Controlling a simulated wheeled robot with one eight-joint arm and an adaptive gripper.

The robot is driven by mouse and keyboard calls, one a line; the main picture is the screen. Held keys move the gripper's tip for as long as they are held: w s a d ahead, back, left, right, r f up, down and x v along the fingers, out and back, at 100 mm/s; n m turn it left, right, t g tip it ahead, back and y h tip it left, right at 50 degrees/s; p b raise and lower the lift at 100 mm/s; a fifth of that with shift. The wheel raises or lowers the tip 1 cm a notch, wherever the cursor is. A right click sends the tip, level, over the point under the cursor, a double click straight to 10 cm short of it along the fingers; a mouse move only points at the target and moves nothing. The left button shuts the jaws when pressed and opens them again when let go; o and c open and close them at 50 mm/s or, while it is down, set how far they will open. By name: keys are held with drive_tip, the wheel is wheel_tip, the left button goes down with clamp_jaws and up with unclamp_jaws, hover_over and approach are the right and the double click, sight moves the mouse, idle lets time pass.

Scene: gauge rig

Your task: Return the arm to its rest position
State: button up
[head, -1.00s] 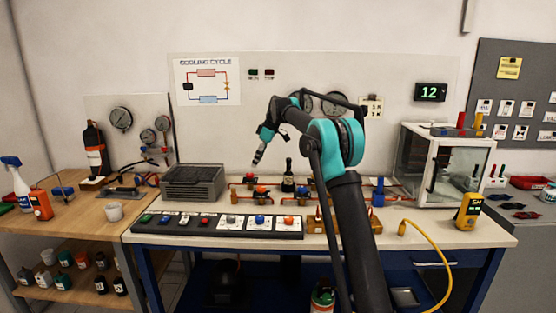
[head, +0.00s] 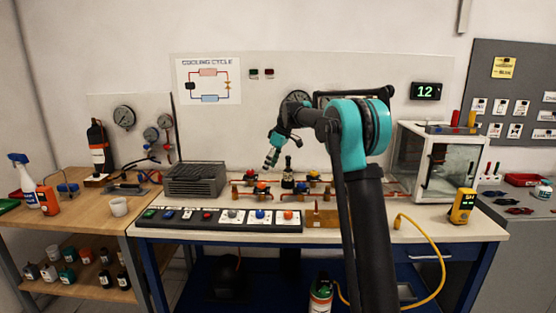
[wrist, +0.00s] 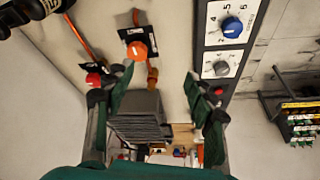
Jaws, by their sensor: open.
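My arm reaches in from the right front and bends at the teal joint. Below the gripper are the valves with coloured knobs, among them an orange knob (head: 262,186). The gripper is apart from the bench and the things on it.
A yellow hose (head: 441,260) loops over the front edge. A wooden bench (head: 85,208) stands at left.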

drive_tip(key=s+d+f+m+t+h, duration=0.1)
drive_tip(key=s+d+f+m, duration=0.25)
drive_tip(key=s+d, duration=0.5)
drive_tip(key=s+d+f+m+t+h, duration=0.1)
drive_tip(key=s+d+f+m, duration=0.3)
drive_tip(key=s, duration=0.8)
drive_tip(key=s+d+f+m, duration=0.2)
drive_tip(key=s+d+f, duration=0.1)
drive_tip(key=s, duration=0.5)
drive_tip(key=s+d+f+m+h, duration=0.1)
drive_tip(key=s+d+f+m, duration=0.1)
drive_tip(key=s+f, duration=0.4)
drive_tip(key=s+d+f+m, duration=0.2)
drive_tip(key=s+d+f, duration=0.2)
drive_tip(key=s, duration=0.7)
drive_tip(key=shift+s+d+f+t+h, duration=0.35)
drive_tip(key=shift+s+d+t+h, duration=0.05)
